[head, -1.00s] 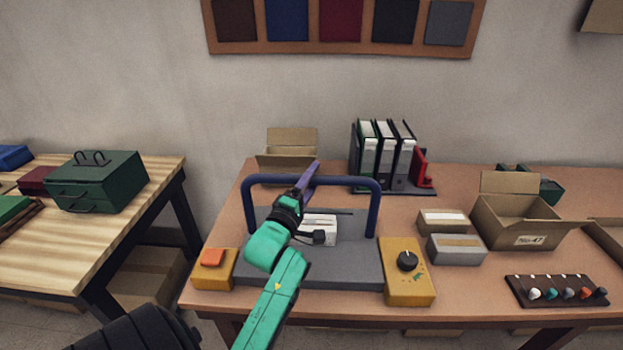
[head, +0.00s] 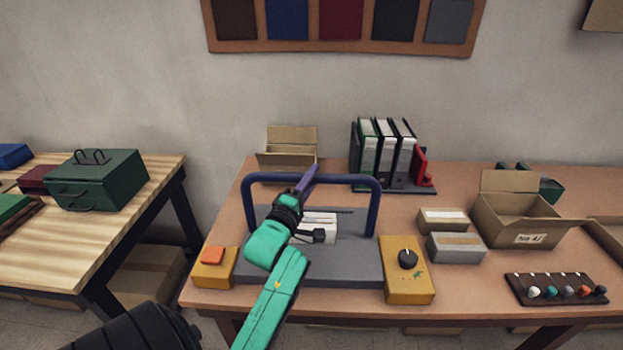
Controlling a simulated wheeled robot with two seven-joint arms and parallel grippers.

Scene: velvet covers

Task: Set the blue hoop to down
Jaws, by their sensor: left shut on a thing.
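The blue hoop (head: 347,178) stands upright over a grey base plate (head: 345,272) on the brown table. A white block (head: 322,222) sits on the plate inside the hoop, partly behind my arm. My left gripper (head: 306,182) reaches in from below and is shut at the hoop's top bar, left of its middle. My own wrist hides part of the bar and the exact contact. My right gripper is not in view.
A yellow box with an orange button (head: 212,256) is left of the plate; a yellow box with a black knob (head: 408,259) is right. Binders (head: 385,155) and an open carton (head: 288,150) stand behind. Small boxes (head: 456,248) and a peg rack (head: 556,291) are at right.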

